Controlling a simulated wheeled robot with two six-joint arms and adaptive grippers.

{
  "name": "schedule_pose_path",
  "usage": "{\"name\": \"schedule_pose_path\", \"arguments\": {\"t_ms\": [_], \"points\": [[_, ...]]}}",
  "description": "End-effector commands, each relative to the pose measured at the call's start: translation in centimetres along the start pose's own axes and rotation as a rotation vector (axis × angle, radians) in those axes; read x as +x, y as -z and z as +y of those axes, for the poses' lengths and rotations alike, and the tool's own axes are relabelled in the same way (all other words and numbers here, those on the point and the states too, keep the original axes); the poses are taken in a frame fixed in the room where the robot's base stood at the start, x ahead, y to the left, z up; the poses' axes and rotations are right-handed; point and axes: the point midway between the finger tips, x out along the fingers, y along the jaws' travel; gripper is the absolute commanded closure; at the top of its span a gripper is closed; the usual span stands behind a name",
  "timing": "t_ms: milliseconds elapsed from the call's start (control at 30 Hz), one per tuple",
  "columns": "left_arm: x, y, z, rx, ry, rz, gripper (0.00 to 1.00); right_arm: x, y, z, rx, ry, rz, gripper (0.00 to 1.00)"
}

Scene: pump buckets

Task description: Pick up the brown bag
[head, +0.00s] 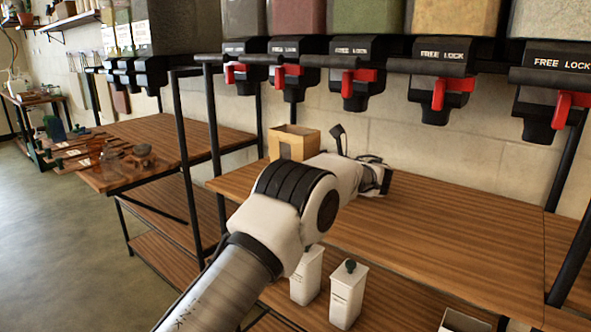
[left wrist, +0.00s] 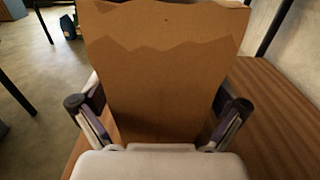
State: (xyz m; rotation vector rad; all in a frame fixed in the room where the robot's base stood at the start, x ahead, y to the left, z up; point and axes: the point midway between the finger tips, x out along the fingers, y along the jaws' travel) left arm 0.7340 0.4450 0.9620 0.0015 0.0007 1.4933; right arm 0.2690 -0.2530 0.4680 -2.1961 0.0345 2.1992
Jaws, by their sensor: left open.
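The brown paper bag (head: 299,143) stands upright on the wooden shelf, beyond my left arm in the head view. The arm hides its lower part. In the left wrist view the bag (left wrist: 160,75) fills the middle, its jagged top edge near the top of the picture. My left gripper (left wrist: 159,105) is open, with one finger at each side of the bag. Gaps or contact at the fingers are hard to tell. In the head view the arm's forward links mostly hide the fingers. My right gripper is not in view.
A row of dispensers with red levers (head: 362,76) hangs above the shelf (head: 450,220). A black post (head: 187,150) rises left of the bag. The shelf's right part is clear.

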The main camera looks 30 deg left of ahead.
Motion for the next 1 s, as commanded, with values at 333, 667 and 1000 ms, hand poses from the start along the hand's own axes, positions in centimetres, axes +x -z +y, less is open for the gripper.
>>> {"name": "schedule_pose_path", "arguments": {"t_ms": [333,667,1000], "points": [[1.63,0.0,-0.04,0.0,0.001,-0.001,0.16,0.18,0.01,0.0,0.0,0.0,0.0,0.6],[1.64,0.04,-0.03,0.0,0.001,0.0,0.83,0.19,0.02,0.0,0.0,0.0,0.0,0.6],[1.63,-0.53,-0.04,-0.002,0.001,-0.001,0.85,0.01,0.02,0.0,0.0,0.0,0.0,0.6]]}}
